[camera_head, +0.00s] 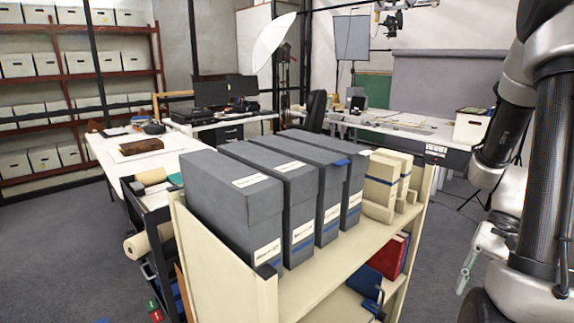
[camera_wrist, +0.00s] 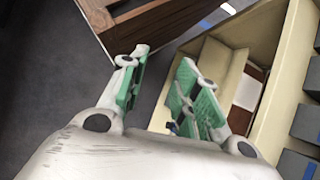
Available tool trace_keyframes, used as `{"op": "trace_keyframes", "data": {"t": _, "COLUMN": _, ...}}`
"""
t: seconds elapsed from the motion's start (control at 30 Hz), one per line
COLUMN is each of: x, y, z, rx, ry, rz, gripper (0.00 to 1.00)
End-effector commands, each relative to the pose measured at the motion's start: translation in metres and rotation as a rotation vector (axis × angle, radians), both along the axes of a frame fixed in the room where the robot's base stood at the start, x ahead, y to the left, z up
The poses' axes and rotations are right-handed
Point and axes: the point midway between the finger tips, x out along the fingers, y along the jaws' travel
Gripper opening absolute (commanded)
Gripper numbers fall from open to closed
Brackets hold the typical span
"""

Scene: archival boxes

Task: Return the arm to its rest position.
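My arm (camera_head: 545,150) stands at the right edge of the head view, its links hanging down beside the cream shelf cart. My gripper (camera_wrist: 164,62) shows in the wrist view with its two green-padded fingers apart and nothing between them. Below them is the dark grey floor. In the head view one finger of my gripper (camera_head: 468,262) shows low, to the right of the cart and apart from it; the rest is partly hidden by my arm.
The cream cart (camera_head: 345,268) bears several grey archival boxes (camera_head: 228,190) and smaller cream boxes (camera_head: 383,185). Red and blue binders (camera_head: 390,258) sit on its lower shelf. A wooden-edged piece (camera_wrist: 140,18) is near the fingers in the wrist view. Floor (camera_head: 445,225) is clear right of the cart.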

Motion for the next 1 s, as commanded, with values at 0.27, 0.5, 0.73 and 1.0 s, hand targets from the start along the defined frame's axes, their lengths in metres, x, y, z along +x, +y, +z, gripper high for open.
{"op": "trace_keyframes", "data": {"t": 0.27, "x": -0.001, "y": 0.009, "z": 0.091, "rx": -0.283, "ry": -0.280, "rz": 0.340, "gripper": 0.32}}
{"op": "trace_keyframes", "data": {"t": 0.5, "x": -0.008, "y": 0.037, "z": 0.154, "rx": -0.442, "ry": -0.559, "rz": 0.545, "gripper": 0.32}}
{"op": "trace_keyframes", "data": {"t": 0.73, "x": -0.009, "y": 0.065, "z": 0.196, "rx": -0.488, "ry": -0.787, "rz": 0.633, "gripper": 0.32}}
{"op": "trace_keyframes", "data": {"t": 1.0, "x": -0.007, "y": 0.075, "z": 0.201, "rx": -0.478, "ry": -0.824, "rz": 0.671, "gripper": 0.32}}
